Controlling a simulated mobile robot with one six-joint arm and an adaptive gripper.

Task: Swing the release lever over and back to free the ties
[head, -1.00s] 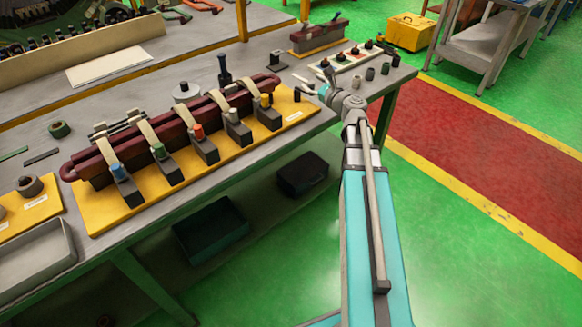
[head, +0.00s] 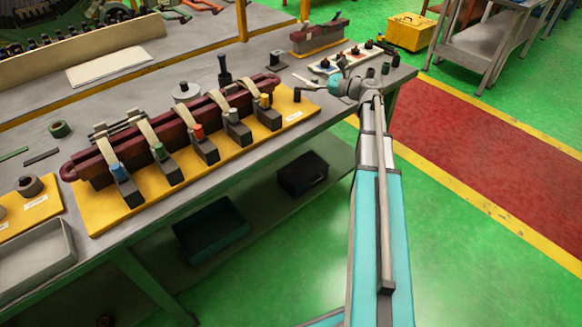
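A long dark red coil (head: 110,160) lies in a fixture on a yellow base plate (head: 95,213). Pale tie straps (head: 186,113) cross the coil, and a row of grey blocks with blue, green, red, grey and yellow tops lines its front. A small black post (head: 297,94) stands at the plate's right end; I cannot tell if it is the release lever. An upright black handle (head: 224,66) stands behind the coil. My gripper (head: 308,84) is past the plate's right end, pointing left. Its fingers are too small to read.
A pale panel with several coloured knobs (head: 342,60) is behind my gripper, near the bench's right end. A smaller red part on a yellow base (head: 318,38) stands farther back. A grey tray (head: 35,258) sits at front left.

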